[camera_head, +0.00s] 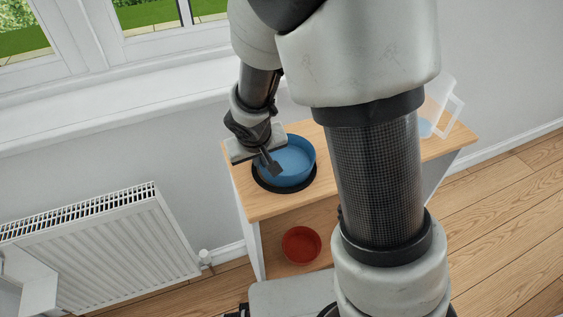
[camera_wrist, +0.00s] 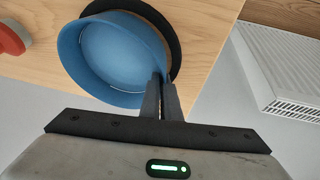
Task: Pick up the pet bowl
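A round blue bowl (camera_head: 287,163), which fits the pet bowl, is at the left end of the wooden unit, over a round black-edged piece (camera_head: 288,189). It also shows in the wrist view (camera_wrist: 110,52). My gripper (camera_head: 273,166) is at the bowl's near-left rim, pointing down. In the wrist view its two dark fingers (camera_wrist: 162,80) are close together, with the bowl's wall pinched between them. The bowl sits off-centre from the black-edged piece; I cannot tell whether they touch. A red bowl (camera_head: 301,244) is lower down, below the wooden top.
The wooden top (camera_head: 264,207) has a clear container (camera_head: 442,108) at its right end. A red object (camera_wrist: 12,38) shows at the wrist view's left edge. A white radiator (camera_head: 115,245) stands left, under the window sill. My arm hides the top's middle.

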